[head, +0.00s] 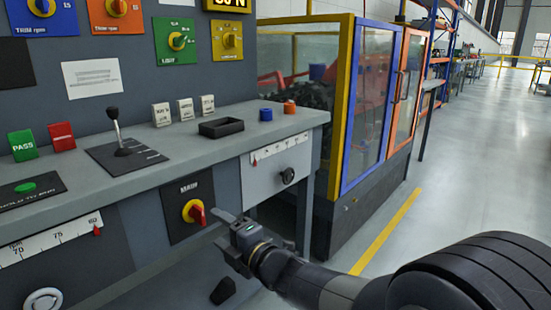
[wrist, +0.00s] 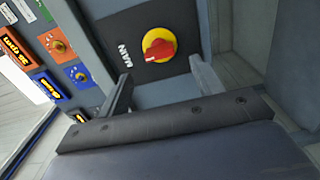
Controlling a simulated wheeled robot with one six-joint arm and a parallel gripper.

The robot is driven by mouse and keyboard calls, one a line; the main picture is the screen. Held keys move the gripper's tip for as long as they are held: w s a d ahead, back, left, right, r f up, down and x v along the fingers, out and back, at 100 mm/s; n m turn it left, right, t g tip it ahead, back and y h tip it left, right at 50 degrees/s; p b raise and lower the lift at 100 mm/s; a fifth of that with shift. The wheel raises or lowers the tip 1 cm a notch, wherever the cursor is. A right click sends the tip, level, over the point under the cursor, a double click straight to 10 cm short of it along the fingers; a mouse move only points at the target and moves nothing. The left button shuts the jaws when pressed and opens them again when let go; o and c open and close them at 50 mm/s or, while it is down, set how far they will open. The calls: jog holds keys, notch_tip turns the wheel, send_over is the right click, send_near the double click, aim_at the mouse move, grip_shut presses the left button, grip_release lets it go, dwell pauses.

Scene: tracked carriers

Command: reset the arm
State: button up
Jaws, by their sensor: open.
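My gripper (head: 232,228) is at the front of the grey console, just right of and near the MAIN switch (head: 194,211), a red rotary knob on a yellow disc. In the wrist view the MAIN switch (wrist: 158,45) lies ahead, beyond and between the two spread fingers of my gripper (wrist: 162,88). The jaws are open, with nothing between them. The fingers look apart from the knob, though the exact gap is hard to tell. My arm reaches in from the lower right of the head view.
The console top (head: 262,127) juts out above my gripper, carrying a black lever (head: 117,130), a small black tray (head: 221,127) and several buttons. A drawer-like panel with a dark knob (head: 287,176) is to the right. A glazed enclosure (head: 372,100) stands behind. Floor at right (head: 470,165) is clear.

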aim_at(204, 218)
jog(key=b+x, duration=0.1)
jog(key=x, duration=0.5)
jog(key=shift+w+a, duration=0.15)
